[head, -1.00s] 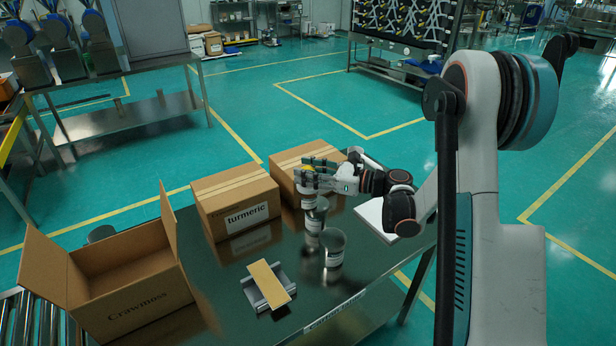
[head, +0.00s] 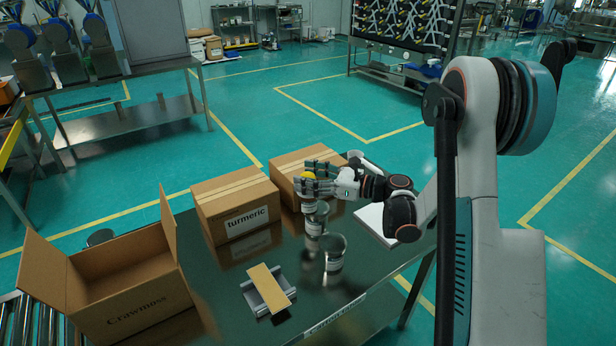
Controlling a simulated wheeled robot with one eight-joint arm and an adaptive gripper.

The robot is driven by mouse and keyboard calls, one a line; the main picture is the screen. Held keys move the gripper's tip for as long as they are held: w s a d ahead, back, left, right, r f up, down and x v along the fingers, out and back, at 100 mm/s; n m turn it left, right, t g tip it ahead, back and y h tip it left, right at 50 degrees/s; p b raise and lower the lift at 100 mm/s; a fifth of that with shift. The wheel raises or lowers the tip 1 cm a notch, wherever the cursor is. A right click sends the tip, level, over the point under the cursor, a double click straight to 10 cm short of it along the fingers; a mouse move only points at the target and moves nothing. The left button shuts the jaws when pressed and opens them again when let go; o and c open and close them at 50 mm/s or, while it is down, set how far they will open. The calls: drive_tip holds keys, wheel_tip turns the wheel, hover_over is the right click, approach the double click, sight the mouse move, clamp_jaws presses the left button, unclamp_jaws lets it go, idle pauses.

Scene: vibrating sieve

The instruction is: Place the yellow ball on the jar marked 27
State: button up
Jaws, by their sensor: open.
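The yellow ball (head: 308,176) shows among the fingers of my gripper (head: 308,179), at the far right part of the steel table. My gripper is open around or beside the ball, reaching in from the right. A jar (head: 309,206) with a pale label stands directly below the ball. The fingers hide where ball and jar rim meet, so I cannot tell whether they touch. Two more grey jars, a middle one (head: 316,222) and a front one (head: 334,252), stand nearer the camera. The numbers on the labels are too small to read.
A closed turmeric box (head: 235,203) and another closed box (head: 287,168) stand behind the jars. An open Crawmoss carton (head: 125,290) is at left. A tan-topped metal block (head: 268,287) lies in front. A white item (head: 372,222) lies under my arm.

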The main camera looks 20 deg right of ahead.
drive_tip(key=p+v, duration=0.2)
drive_tip(key=v, duration=1)
drive_tip(key=shift+a, duration=0.1)
